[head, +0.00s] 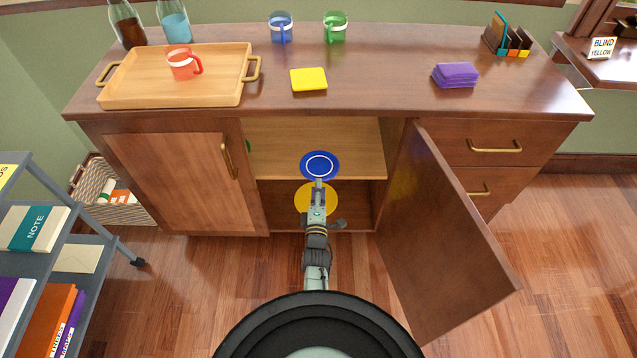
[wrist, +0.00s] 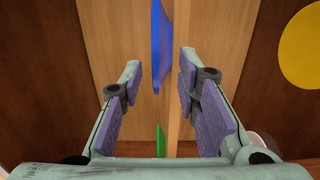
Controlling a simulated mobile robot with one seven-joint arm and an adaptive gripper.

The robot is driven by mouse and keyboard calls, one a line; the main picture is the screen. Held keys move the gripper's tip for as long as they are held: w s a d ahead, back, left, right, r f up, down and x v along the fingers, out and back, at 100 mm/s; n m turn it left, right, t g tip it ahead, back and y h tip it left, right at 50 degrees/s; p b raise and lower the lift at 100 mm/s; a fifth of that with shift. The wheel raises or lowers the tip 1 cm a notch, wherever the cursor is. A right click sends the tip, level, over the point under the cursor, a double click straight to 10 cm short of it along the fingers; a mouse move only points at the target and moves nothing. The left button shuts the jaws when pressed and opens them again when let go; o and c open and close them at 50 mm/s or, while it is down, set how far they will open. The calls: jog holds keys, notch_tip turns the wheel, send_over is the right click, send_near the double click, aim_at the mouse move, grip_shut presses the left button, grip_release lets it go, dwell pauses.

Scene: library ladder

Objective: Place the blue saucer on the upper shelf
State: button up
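The blue saucer (head: 320,165) has a white ring and sits at the front of the upper shelf (head: 285,140) in the open cabinet. In the wrist view the blue saucer (wrist: 160,45) shows nearly edge-on, close against the shelf board (wrist: 179,60); whether it rests fully on it I cannot tell. My gripper (head: 319,183) is in front of the saucer. In the wrist view my gripper (wrist: 160,70) is open, with a clear gap between its fingers. The saucer lies beyond the fingertips, and no finger appears to touch it.
A yellow saucer (head: 312,200) is in the lower compartment. A green item (wrist: 160,140) is partly hidden inside the cabinet. The open door (head: 440,240) stands out to the right. The counter holds a tray (head: 225,88) with a red mug (head: 183,65), plus purple cloths (head: 455,75).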

jog(key=s+p, duration=0.2)
jog(key=s, duration=0.7)
jog(key=shift+s+a, duration=0.15)
jog(key=shift+s, duration=0.2)
jog(key=shift+s, duration=0.1)
